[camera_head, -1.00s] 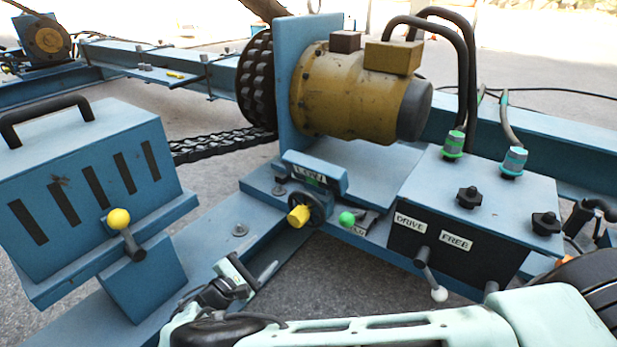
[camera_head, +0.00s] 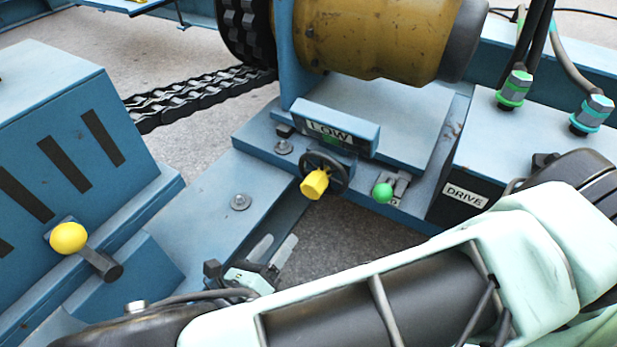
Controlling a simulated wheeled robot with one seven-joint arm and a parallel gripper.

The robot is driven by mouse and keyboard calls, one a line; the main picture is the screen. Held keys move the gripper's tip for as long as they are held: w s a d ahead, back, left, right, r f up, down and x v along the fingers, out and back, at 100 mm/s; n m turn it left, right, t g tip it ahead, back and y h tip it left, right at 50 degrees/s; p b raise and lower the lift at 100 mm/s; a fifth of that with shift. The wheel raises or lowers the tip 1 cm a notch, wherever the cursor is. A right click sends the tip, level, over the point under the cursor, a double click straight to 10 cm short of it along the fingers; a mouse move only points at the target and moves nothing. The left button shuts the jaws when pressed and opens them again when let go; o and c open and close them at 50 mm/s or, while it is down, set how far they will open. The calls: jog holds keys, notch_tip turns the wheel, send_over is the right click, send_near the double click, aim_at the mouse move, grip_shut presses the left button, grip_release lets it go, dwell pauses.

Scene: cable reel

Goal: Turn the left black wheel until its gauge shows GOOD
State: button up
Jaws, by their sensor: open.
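A small black wheel (camera_head: 339,163) with a yellow knob (camera_head: 315,184) is mounted upright on the blue frame, below the motor plate. Just above it, a gauge (camera_head: 329,133) under a blue hood reads LOW, with a bit of green showing below the word. My gripper (camera_head: 273,249) is open and empty, below and to the left of the wheel, with its two grey fingers pointing up toward the right. It is apart from the wheel and the knob. My forearm crosses the lower right of the view. No second black wheel is clearly visible.
A green knob (camera_head: 382,193) on a small lever sits just right of the wheel. A slotted blue box (camera_head: 75,140) with a yellow-ball lever (camera_head: 68,238) stands at left. A box labelled DRIVE (camera_head: 465,195) is at right, partly behind my arm. A yellow motor (camera_head: 375,38) is above.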

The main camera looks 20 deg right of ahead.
aim_at(312, 197)
jog(key=b+x, duration=0.6)
jog(key=x, duration=1)
jog(key=shift+f, duration=0.2)
jog(key=shift+w+d+r+b, duration=0.15)
jog(key=shift+w+d+b, duration=0.2)
jog(key=shift+d, duration=0.2)
jog(key=c, duration=1.4)
jog(key=shift+o, duration=0.2)
jog(key=shift+r+p, duration=0.1)
jog(key=shift+p, duration=0.25)
jog(key=shift+p, duration=0.3)
